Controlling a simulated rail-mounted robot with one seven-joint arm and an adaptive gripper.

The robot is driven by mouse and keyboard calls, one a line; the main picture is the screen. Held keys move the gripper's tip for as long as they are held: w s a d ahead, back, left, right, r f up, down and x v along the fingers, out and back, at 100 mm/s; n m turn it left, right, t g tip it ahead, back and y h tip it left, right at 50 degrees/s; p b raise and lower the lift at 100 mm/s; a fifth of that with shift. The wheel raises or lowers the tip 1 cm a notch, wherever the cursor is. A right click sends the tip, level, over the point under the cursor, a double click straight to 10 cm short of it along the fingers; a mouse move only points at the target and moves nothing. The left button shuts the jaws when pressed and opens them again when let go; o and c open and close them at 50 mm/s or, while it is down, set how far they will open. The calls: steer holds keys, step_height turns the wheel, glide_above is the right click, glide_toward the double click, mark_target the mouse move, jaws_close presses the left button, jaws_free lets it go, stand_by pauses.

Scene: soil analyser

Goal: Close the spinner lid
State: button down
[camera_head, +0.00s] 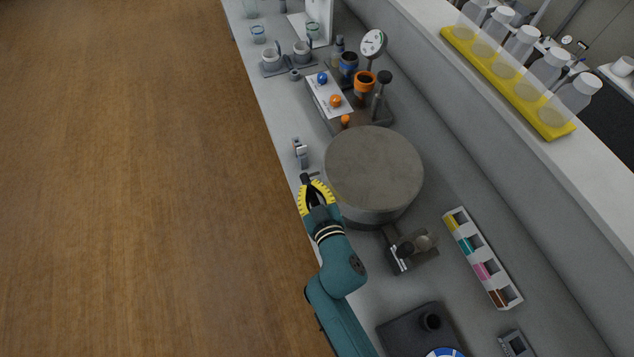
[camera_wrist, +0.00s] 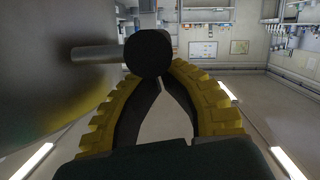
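The spinner (camera_head: 374,170) is a large grey round drum on the counter. Its flat round lid is on top and looks level; I cannot tell whether it is fully down. A handle with a dark knob (camera_head: 306,179) on a thin metal rod stands out from its left side. In the wrist view the knob (camera_wrist: 148,53) fills the space just beyond my fingertips, with the rod running left to the drum wall (camera_wrist: 50,60). My gripper (camera_head: 311,190), with yellow ribbed fingers, is at the knob. Its fingertips (camera_wrist: 158,80) come together beside the knob, not visibly around it; contact is unclear.
A small metal bracket (camera_head: 300,153) stands by the counter edge. Open floor (camera_head: 130,180) lies to the left.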

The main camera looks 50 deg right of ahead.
steer(key=r+p, duration=0.1)
steer(key=r, duration=0.2)
steer(key=r+p, duration=0.1)
steer(key=shift+w+a+r+p, duration=0.15)
steer(key=shift+w+a+p, duration=0.05)
steer(key=shift+a+p, duration=0.15)
steer(key=b+v, duration=0.1)
steer(key=v, duration=0.8)
steer(key=shift+s+a+f+b, duration=0.2)
steer(key=shift+s+f+b, duration=0.1)
steer(key=shift+s, duration=0.15)
